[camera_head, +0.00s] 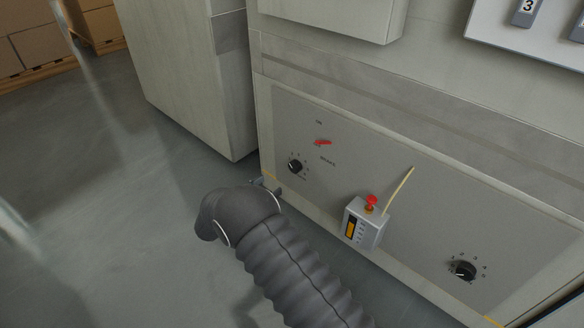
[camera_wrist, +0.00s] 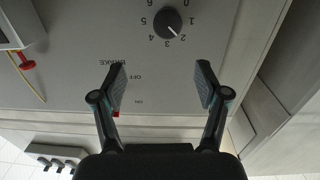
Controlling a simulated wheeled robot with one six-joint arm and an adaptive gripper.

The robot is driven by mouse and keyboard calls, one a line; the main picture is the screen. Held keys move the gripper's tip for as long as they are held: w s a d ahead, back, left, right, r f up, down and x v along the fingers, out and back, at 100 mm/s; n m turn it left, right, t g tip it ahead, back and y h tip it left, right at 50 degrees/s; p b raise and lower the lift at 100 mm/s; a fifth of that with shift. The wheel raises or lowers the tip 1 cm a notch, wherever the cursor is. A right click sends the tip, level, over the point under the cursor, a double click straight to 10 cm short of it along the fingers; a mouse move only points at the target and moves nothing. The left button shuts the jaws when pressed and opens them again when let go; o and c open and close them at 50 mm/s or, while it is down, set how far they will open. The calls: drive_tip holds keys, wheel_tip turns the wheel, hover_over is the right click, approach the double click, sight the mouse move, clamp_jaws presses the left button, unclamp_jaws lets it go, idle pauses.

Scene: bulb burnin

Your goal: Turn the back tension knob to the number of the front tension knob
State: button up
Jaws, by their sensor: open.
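Two black tension knobs sit on the grey machine panel (camera_head: 400,215). The left knob (camera_head: 295,166) is near the panel's left end, and the right knob (camera_head: 465,270) is near its right end. I cannot tell from labels which is back or front. In the wrist view, turned upside down, a knob (camera_wrist: 167,22) has a dial numbered from 0 up; its white mark points about at 2. The right knob's white mark points leftward; its numbers are too small to read. My gripper (camera_wrist: 161,75) is open and empty, apart from the knob; my arm mostly hides it in the head view (camera_head: 268,184).
A red brake switch (camera_head: 322,142) sits above the left knob, close to the gripper. A grey box with a red button (camera_head: 361,225) and a pale cable stands out from the panel between the knobs. A cabinet (camera_head: 190,75) stands to the left. Floor in front is clear.

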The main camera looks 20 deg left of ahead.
sight(293, 168)
drive_tip(key=x, duration=0.8)
drive_tip(key=a+x, duration=0.1)
drive_tip(key=x, duration=0.3)
drive_tip(key=shift+w+d+f, duration=0.1)
drive_tip(key=shift+w+f, duration=0.25)
drive_tip(key=shift+w, duration=0.2)
drive_tip(key=c, duration=1.2)
drive_tip(key=shift+o, duration=0.2)
